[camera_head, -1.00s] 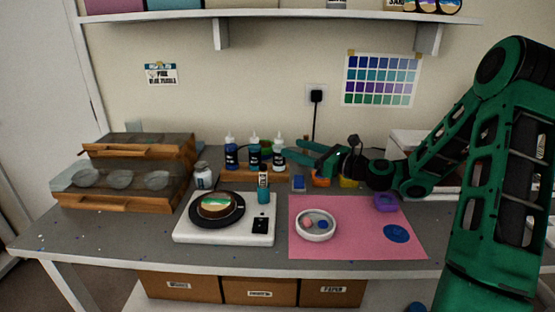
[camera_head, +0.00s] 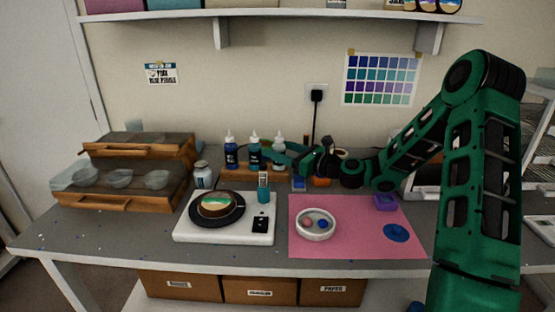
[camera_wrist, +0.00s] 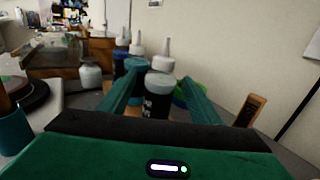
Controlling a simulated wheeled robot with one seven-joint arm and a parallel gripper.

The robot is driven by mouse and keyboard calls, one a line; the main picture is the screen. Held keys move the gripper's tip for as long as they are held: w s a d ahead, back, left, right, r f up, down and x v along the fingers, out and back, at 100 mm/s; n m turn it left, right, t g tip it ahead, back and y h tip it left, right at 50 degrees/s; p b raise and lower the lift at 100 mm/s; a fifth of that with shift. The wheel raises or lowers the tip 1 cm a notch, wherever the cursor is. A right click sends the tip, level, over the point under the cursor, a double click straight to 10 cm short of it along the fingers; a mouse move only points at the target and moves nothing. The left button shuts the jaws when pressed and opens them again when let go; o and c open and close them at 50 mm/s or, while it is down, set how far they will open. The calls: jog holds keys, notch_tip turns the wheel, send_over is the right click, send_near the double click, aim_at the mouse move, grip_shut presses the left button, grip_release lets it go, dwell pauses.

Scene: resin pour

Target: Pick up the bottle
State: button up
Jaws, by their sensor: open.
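Several squeeze bottles with pale nozzle tops stand upright in a row on a wooden stand (camera_head: 240,173) at the back of the table. The rightmost bottle (camera_head: 279,143) is partly hidden behind my gripper (camera_head: 275,154), whose fingers reach in from the right. In the wrist view the nearest bottle (camera_wrist: 159,82), dark with a pale label and white cap, shows between my two open fingers. Whether either finger touches it, I cannot tell. The other bottles, a blue one (camera_head: 231,153) and a dark middle one (camera_head: 254,155), stand to its left.
A white scale (camera_head: 190,229) with a round dark plate and a teal cup (camera_head: 264,190) stand in front of the bottles. A pink mat (camera_head: 350,248) with a white dish (camera_head: 316,236) lies right of them. A white-capped jar (camera_head: 203,177) and wooden drawers (camera_head: 160,150) are at left.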

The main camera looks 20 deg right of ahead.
aim_at(277, 139)
jog(key=c, duration=1.3)
jog(key=shift+r, duration=0.1)
jog(key=shift+r, duration=0.6)
jog(key=r, duration=0.2)
jog(key=a+r, duration=0.1)
jog(key=shift+s+r, duration=0.2)
jog(key=shift+s, duration=0.05)
jog(key=s+a+r, duration=0.1)
jog(key=a+r, duration=0.1)
jog(key=a, duration=0.1)
jog(key=s+a+r, duration=0.2)
jog(key=a, duration=0.1)
jog(key=s+a+r, duration=0.2)
jog(key=a, duration=0.1)
jog(key=shift+a+r, duration=0.1)
